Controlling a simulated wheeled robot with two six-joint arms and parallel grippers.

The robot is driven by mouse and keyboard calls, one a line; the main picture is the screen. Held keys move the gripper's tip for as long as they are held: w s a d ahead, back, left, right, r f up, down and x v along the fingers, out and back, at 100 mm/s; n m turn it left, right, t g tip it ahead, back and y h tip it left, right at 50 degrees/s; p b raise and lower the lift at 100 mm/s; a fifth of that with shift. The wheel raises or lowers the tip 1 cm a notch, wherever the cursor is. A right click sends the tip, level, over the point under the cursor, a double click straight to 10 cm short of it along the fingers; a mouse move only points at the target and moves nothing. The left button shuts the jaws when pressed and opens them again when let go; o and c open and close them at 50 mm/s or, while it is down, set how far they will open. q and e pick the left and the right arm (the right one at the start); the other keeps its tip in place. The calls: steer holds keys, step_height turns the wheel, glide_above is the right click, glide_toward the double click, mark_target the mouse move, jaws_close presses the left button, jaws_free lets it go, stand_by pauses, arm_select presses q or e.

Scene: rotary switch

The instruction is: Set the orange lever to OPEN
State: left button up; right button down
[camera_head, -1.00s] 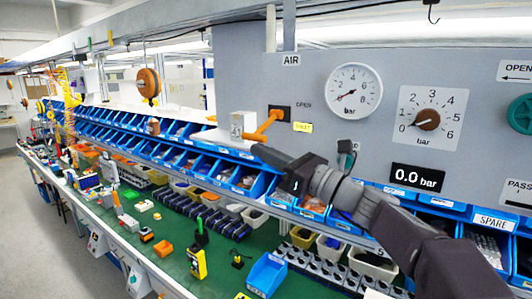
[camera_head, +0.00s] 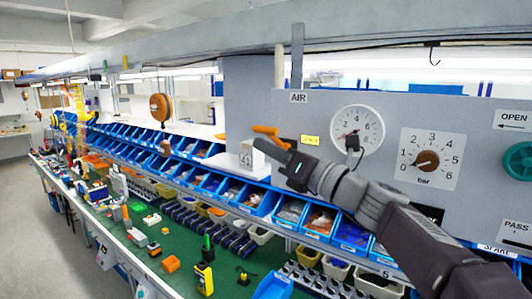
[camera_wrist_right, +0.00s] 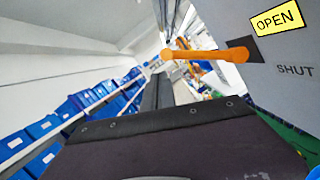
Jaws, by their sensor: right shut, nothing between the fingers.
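The orange lever (camera_head: 270,134) is on the grey panel below the AIR sign, its free end pointing left and slightly up. It also shows in the wrist view (camera_wrist_right: 207,55), running left from its dark mount. The label beside it reading OPEN (camera_wrist_right: 278,19) is lit yellow, and SHUT (camera_wrist_right: 294,70) is plain grey. My right gripper (camera_head: 264,146) is shut and empty, just under the lever in the head view. Whether it touches the lever I cannot tell. It hides part of the lever's mount. My left gripper is not in view.
A white box (camera_head: 250,158) stands on a shelf just left of and below my right gripper. A pressure gauge (camera_head: 357,132) and a rotary knob (camera_head: 427,161) are on the panel to the right. Blue bins (camera_head: 292,212) line the shelf below.

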steer(key=shift+w+d+r+p, duration=0.1)
steer(key=shift+r+p, duration=0.1)
steer(key=shift+r, duration=0.2)
steer(key=shift+w+d+r+p, duration=0.1)
steer(key=shift+r+p, duration=0.1)
steer(key=shift+r, duration=0.15)
